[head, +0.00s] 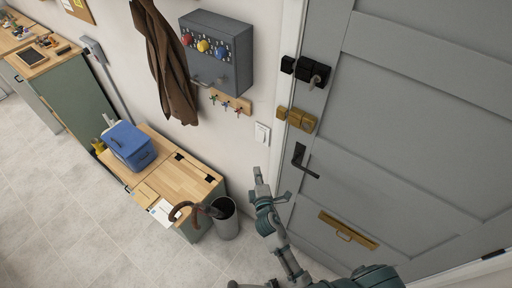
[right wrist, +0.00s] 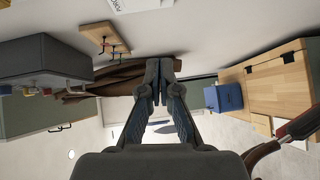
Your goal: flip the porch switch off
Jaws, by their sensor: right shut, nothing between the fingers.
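The white switch plate (head: 262,133) is on the wall between the key hooks and the door frame. The position of its switch is too small to tell. My right gripper (head: 258,176) is shut and empty, just below the plate in the head view and apart from it in the picture. In the right wrist view its fingers (right wrist: 160,68) are together with nothing between them. A partly cut-off white plate with lettering (right wrist: 140,4) shows at that view's top edge; I cannot tell if it is the switch. My left gripper is not in view.
The grey door (head: 400,130) with its black handle (head: 303,160) is right of my gripper. A grey wall box (head: 222,75), key hooks (head: 232,103) and a brown coat (head: 165,60) hang to the left. A wooden bench (head: 190,175) and bin (head: 227,220) stand below.

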